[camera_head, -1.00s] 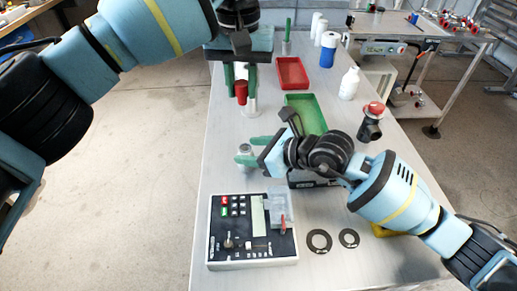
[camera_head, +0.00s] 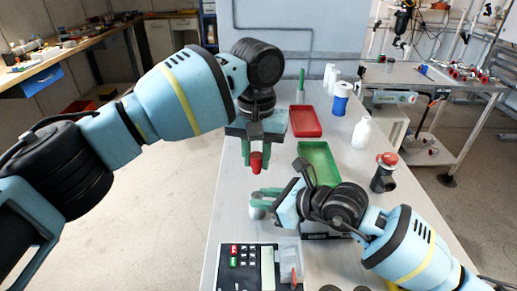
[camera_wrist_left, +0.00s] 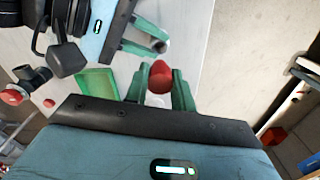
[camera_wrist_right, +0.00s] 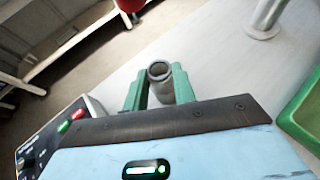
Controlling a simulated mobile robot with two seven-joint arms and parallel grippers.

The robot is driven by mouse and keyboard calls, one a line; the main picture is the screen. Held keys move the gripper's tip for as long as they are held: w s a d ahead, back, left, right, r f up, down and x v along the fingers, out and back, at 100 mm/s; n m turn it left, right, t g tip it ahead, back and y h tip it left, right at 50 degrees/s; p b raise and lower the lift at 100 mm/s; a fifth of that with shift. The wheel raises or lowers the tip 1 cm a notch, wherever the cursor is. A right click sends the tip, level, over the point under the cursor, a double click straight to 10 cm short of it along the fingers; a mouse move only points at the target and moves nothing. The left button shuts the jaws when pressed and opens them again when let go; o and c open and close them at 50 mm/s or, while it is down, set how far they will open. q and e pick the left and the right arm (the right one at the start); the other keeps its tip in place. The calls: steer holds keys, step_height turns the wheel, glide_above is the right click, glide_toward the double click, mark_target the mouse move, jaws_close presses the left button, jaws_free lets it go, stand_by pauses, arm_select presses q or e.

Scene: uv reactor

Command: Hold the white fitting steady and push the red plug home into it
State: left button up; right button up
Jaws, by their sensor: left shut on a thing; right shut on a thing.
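My left gripper (camera_head: 251,153) is shut on the red plug (camera_head: 257,162), holding it in the air beyond and above my right gripper (camera_head: 263,194). The left wrist view shows the plug (camera_wrist_left: 160,76) between the green fingers. My right gripper is shut around the pale grey-white fitting (camera_head: 257,210), low over the table. In the right wrist view the fitting (camera_wrist_right: 160,78) is a hollow tube with its round open end facing the camera. The plug and fitting are apart. The fitting's lower part is partly hidden by the fingers.
A green tray (camera_head: 322,178), a red tray (camera_head: 318,121), a white bottle (camera_head: 361,133) and a dark fitting with a red top (camera_head: 384,172) stand to the right. A control box (camera_head: 240,262) is in front. A white post (camera_wrist_right: 262,25) stands on the table.

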mark_target(257, 173)
arm_select(q)
steer(key=shift+f, duration=0.15)
steer(key=shift+f, duration=2.85)
steer(key=shift+f, duration=0.95)
steer(key=shift+r, duration=0.1)
stand_by(0.4)
steer(key=shift+r, duration=0.4)
steer(key=shift+f, duration=0.1)
stand_by(2.2)
steer(key=shift+r, duration=0.25)
stand_by(0.6)
